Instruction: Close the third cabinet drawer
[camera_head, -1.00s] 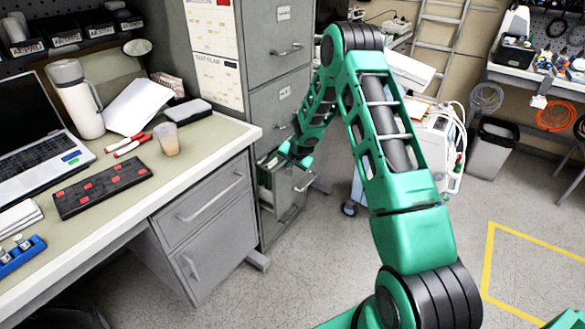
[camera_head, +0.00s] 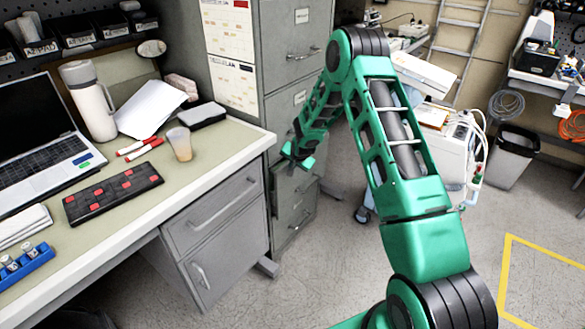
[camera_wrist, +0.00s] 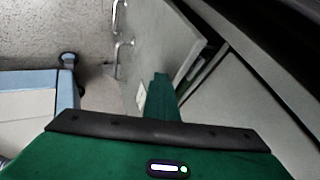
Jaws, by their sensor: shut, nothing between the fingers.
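The grey filing cabinet (camera_head: 292,40) stands beyond the desk's right end. Its third drawer (camera_head: 293,196) sits low, with my gripper (camera_head: 298,160) at its upper front. In the wrist view the drawer front (camera_wrist: 165,42) stands slightly out from the cabinet, with a narrow dark gap (camera_wrist: 206,62) behind it. My gripper also shows there (camera_wrist: 160,95), shut and empty, its green tip at the drawer front's edge. I cannot tell for certain whether it touches. Part of the drawer's top is hidden behind my gripper in the head view.
The desk (camera_head: 232,140) with a laptop (camera_head: 40,140) and a cup (camera_head: 180,143) is left of the cabinet. A white medical cart (camera_head: 440,150) stands to the right behind my arm. A grey bin (camera_head: 512,155) is farther right. The floor in front is clear.

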